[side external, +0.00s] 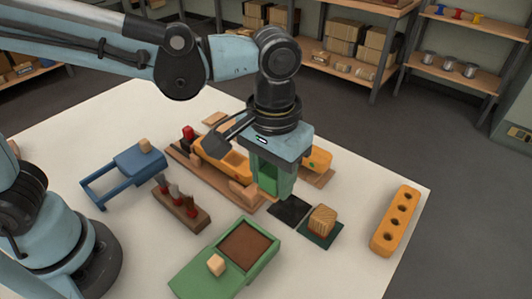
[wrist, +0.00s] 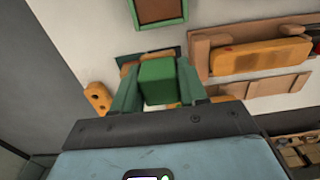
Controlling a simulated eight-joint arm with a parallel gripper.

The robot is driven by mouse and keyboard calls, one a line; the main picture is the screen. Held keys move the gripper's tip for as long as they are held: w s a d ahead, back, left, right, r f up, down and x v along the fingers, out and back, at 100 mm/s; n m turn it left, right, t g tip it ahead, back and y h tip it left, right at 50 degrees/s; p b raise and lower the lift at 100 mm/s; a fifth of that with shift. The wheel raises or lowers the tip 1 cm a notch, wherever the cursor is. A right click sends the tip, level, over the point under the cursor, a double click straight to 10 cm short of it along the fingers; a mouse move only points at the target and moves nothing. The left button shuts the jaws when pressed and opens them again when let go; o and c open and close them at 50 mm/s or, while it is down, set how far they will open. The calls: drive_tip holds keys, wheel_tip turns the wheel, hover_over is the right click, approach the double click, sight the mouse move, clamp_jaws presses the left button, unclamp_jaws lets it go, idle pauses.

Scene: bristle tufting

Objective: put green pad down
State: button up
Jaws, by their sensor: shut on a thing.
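My gripper (side external: 272,188) points down over the table and is shut on the green pad (wrist: 157,82), a green block. In the wrist view the pad sits between my two green-grey fingers (wrist: 158,90). In the side view the pad (side external: 267,178) is partly hidden by the fingers. The gripper is just behind a black square (side external: 288,210) on the table. I cannot tell from these views whether the pad touches anything below.
A wooden block (side external: 322,218) stands on a dark green mat right of the black square. An orange fixture (side external: 228,160) on a wooden base is close behind. A green tray (side external: 262,262) is in front, a holed orange bar (side external: 396,222) at right. A tool rack (side external: 188,212) stands left.

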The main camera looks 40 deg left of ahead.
drive_tip(key=s+d, duration=0.4)
drive_tip(key=d, duration=0.1)
hover_over(289, 208)
wheel_tip(289, 208, down, 8)
drive_tip(key=shift+r, duration=0.15)
drive_tip(key=shift+f, duration=1.95)
drive_tip(key=shift+f, duration=0.15)
drive_tip(key=o, duration=1)
